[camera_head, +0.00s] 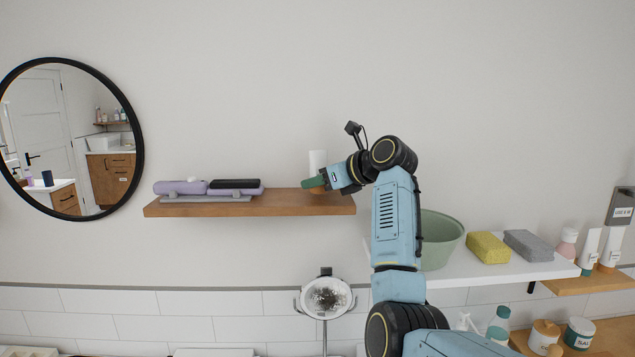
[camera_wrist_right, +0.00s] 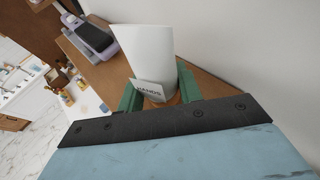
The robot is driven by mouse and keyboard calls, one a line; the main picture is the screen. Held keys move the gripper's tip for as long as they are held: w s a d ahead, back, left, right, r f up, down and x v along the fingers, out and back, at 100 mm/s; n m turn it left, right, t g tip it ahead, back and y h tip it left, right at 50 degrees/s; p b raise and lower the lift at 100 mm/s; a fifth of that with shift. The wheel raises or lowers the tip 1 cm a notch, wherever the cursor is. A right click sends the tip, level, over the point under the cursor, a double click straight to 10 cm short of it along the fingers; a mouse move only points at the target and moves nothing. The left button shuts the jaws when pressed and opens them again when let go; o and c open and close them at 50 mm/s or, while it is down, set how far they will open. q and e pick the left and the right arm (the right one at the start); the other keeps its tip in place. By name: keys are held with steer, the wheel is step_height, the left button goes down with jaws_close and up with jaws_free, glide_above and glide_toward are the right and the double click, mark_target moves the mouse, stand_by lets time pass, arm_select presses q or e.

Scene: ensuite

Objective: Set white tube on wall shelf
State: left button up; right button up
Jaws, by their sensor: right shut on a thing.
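The white tube (camera_head: 317,161) is upright at the right end of the wooden wall shelf (camera_head: 220,209). In the right wrist view the tube (camera_wrist_right: 155,55) stands between the green fingers, with dark lettering and an orange-brown base low down. My right gripper (camera_head: 316,182) is shut on the tube's lower part, above the shelf's right end. The fingers also show in the right wrist view (camera_wrist_right: 160,88). Whether the tube's base touches the shelf is hidden by the fingers. My left gripper is not in view.
A purple and black device (camera_head: 208,188) lies on the shelf's left and middle part. A round mirror (camera_head: 72,138) hangs at left. A lower white shelf (camera_head: 500,268) holds a green bowl (camera_head: 441,238), a yellow sponge (camera_head: 487,247) and a grey block (camera_head: 528,245).

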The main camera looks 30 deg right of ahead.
steer(key=shift+f, duration=0.45)
steer(key=o, duration=1.1)
steer(key=shift+f, duration=0.1)
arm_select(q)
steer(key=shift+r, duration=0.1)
arm_select(e)
steer(key=shift+w, duration=0.1)
steer(key=shift+s+d+r, duration=0.1)
steer(key=shift+s+r, duration=0.1)
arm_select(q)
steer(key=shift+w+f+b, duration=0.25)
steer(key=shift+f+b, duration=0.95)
arm_select(e)
steer(key=v, duration=1.1)
steer(key=shift+s+r, duration=0.1)
steer(key=shift+s, duration=0.2)
